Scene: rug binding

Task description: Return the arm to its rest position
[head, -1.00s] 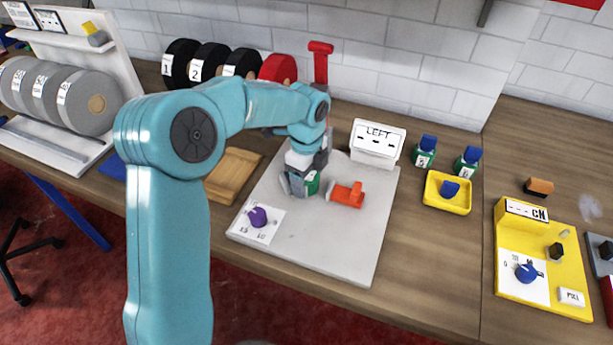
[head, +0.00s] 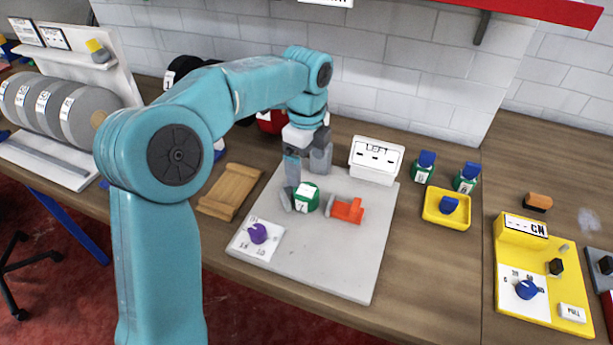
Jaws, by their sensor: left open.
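My left arm comes in from the left and reaches over the grey board. My left gripper (head: 303,180) is open, with its fingers pointing down just above and behind a green round piece with a white label (head: 306,196). The gripper holds nothing. The green piece stands on the grey board (head: 335,255), left of an orange clamp-like part (head: 346,209). My right gripper is not in view.
A white box marked LEFT (head: 376,160) stands at the board's back. A purple knob (head: 258,233) sits at its front left. A wooden block (head: 230,191) lies to the left. A yellow tray (head: 446,208) and yellow device (head: 540,285) are at right.

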